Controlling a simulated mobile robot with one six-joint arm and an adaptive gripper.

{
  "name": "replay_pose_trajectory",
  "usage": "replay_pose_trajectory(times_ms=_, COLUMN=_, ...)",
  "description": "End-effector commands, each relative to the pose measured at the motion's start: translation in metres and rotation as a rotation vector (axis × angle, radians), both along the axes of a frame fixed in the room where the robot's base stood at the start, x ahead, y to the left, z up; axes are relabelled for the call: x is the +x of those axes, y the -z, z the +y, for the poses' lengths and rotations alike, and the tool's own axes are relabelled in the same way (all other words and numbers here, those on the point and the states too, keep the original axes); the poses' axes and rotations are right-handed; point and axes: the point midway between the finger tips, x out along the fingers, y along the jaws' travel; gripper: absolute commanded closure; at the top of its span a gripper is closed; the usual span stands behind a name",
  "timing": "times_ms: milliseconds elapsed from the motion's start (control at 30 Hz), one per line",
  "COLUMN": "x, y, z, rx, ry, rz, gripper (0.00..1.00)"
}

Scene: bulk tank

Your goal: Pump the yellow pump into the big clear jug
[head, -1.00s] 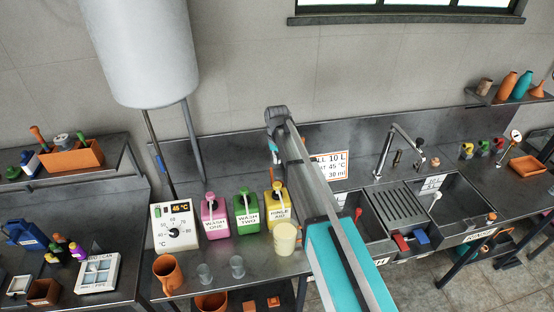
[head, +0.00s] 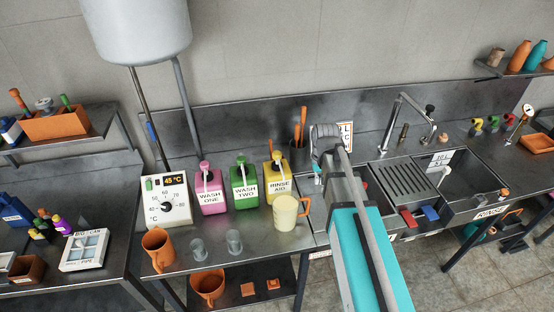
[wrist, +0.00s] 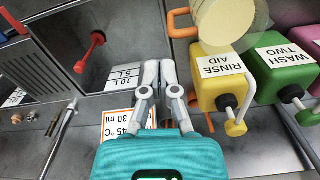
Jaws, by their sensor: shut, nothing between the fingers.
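The yellow pump bottle (head: 276,186), labelled RINSE AID, stands upright on the bench at the right end of the pump row. It shows in the wrist view (wrist: 215,93) with its nozzle. A big pale see-through jug (head: 284,214) with an orange handle stands in front of it. The jug also shows at the top of the wrist view (wrist: 228,28); I cannot tell what it holds. My gripper (wrist: 160,66) is shut and empty, to the right of the yellow pump in the head view and apart from both. My arm hides its fingertips there.
A green WASH TWO pump (head: 244,188) and a pink WASH ONE pump (head: 210,192) stand left of the yellow one. Two small clear cups (head: 234,242) and an orange jug (head: 158,248) are nearer the front. Sinks (head: 462,188) lie to the right.

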Motion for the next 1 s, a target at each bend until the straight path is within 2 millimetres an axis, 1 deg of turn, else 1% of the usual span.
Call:
replay_pose_trajectory(times_ms=33, x=-0.020, y=0.021, z=-0.012, rx=0.000, ry=0.015, rz=0.000, gripper=1.00)
replay_pose_trajectory(times_ms=100, x=-0.038, y=0.034, z=-0.025, rx=0.000, ry=0.033, rz=0.001, gripper=1.00)
replay_pose_trajectory(times_ms=300, x=-0.084, y=0.069, z=-0.056, rx=0.000, ry=0.080, rz=0.001, gripper=1.00)
replay_pose_trajectory(times_ms=433, x=-0.105, y=0.083, z=-0.069, rx=0.000, ry=0.102, rz=0.002, gripper=1.00)
replay_pose_trajectory(times_ms=500, x=-0.113, y=0.088, z=-0.073, rx=0.000, ry=0.110, rz=0.002, gripper=1.00)
replay_pose_trajectory(times_ms=633, x=-0.120, y=0.092, z=-0.077, rx=-0.001, ry=0.118, rz=0.002, gripper=1.00)
replay_pose_trajectory(times_ms=1000, x=-0.121, y=0.091, z=-0.078, rx=-0.001, ry=0.120, rz=0.002, gripper=1.00)
